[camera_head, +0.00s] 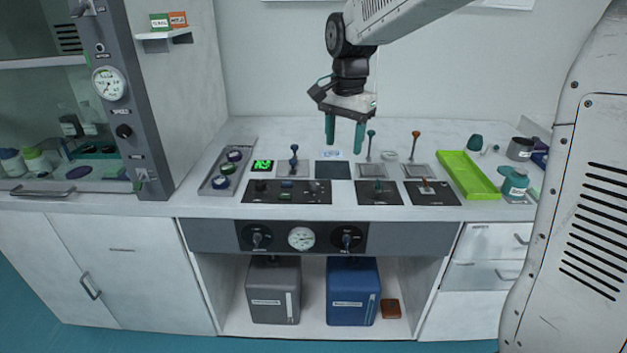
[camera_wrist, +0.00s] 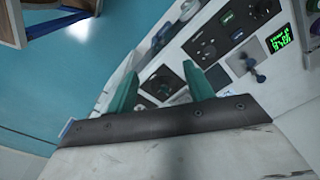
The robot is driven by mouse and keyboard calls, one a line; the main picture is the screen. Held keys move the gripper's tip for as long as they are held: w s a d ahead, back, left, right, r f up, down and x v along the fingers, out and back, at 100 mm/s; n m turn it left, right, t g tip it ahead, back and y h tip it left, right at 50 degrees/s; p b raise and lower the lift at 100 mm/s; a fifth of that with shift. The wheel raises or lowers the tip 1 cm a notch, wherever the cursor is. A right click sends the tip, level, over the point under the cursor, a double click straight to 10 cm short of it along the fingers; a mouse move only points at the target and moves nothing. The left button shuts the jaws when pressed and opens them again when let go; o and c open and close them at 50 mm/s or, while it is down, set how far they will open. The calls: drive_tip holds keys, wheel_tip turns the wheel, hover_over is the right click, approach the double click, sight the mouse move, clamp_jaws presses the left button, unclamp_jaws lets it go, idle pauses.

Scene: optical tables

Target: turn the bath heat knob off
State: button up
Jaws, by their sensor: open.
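My gripper (camera_head: 345,136) hangs open and empty above the rear of the bench, with its two green fingers pointing down, apart from all controls. In the wrist view its fingers (camera_wrist: 160,72) are spread. A black control panel (camera_head: 305,197) lies on the bench below and left of it, with a dark knob (camera_head: 260,186) near its left end. A lit green display (camera_head: 262,166) is just behind this panel and also shows in the wrist view (camera_wrist: 281,39). The bench front has two more dark knobs, left (camera_head: 257,238) and right (camera_head: 347,239). Labels are too small to read, so I cannot tell which knob is bath heat.
Upright levers stand near my gripper: blue (camera_head: 294,158), green (camera_head: 370,142) and orange (camera_head: 415,143). A round gauge (camera_head: 301,238) sits between the front knobs. A green tray (camera_head: 468,176) and a teal jar (camera_head: 514,182) are at right. A grey cabinet post (camera_head: 130,120) rises at left.

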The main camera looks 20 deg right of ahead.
drive_tip(key=w+f+m, duration=0.3)
drive_tip(key=w+f, duration=0.3)
drive_tip(key=w, duration=0.3)
drive_tip(key=m, duration=0.3)
hover_over(314, 183)
drive_tip(key=shift+g, duration=0.3)
wheel_tip(314, 183, down, 7)
drive_tip(key=shift+s+r, duration=0.1)
wheel_tip(314, 183, down, 7)
drive_tip(key=shift+r, duration=0.1)
drive_tip(key=shift+f, duration=0.75)
drive_tip(key=c, duration=1)
